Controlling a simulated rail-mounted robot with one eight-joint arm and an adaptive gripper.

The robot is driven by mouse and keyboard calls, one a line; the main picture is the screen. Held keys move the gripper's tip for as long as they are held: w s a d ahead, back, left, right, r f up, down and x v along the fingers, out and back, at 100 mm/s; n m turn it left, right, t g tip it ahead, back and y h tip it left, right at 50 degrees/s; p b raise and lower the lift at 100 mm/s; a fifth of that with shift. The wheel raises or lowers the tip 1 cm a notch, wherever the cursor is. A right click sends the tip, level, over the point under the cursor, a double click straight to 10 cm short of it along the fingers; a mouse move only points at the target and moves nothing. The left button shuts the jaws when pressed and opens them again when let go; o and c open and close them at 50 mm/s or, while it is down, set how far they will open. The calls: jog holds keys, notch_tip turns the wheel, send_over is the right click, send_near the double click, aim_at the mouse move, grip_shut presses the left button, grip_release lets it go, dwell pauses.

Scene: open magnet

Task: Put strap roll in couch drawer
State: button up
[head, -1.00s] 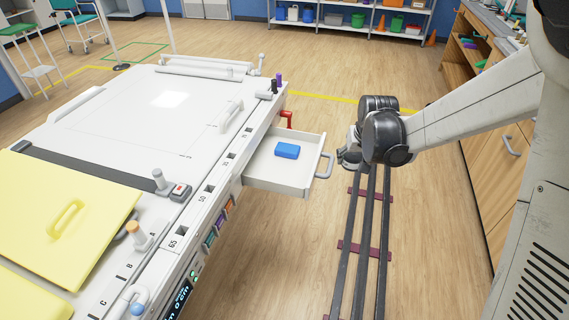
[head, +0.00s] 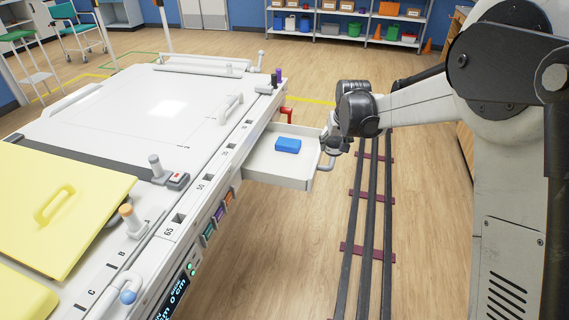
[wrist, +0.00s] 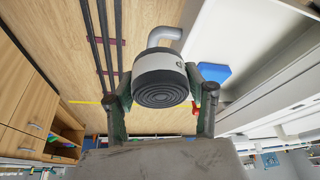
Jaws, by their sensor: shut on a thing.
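The strap roll (wrist: 160,83), a dark coil with rings on its face and a pale band, sits between both fingers of my gripper (wrist: 162,88) in the wrist view. My gripper is shut on it. In the head view, my gripper (head: 331,146) is at the outer end of the open couch drawer (head: 275,172), by its grey handle (head: 327,164). The roll is hard to make out there. The drawer is white and pulled out from the couch side. In the wrist view, the handle (wrist: 164,36) shows just beyond the roll.
A blue block (head: 288,145) lies in the drawer, with bare floor around it. The white couch (head: 150,110) fills the left, with yellow pads (head: 100,190) on it. A red lever (head: 286,113) stands behind the drawer. Dark floor rails (head: 370,220) run to its right.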

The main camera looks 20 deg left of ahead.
aim_at(279, 166)
jog(key=a+f+n+b, duration=0.2)
jog(key=a+b, duration=0.2)
jog(key=a, duration=1.5)
jog(key=shift+y, duration=0.4)
notch_tip(279, 166, down, 10)
jog(key=shift+d+f+b, duration=0.1)
jog(key=shift+d+b, duration=0.05)
jog(key=shift+b, duration=0.8)
jog(key=shift+f, duration=0.15)
jog(key=o, duration=1.3)
jog(key=shift+c, duration=0.2)
jog(key=p+v, duration=0.2)
jog(key=v, duration=1)
jog(key=shift+r, duration=0.2)
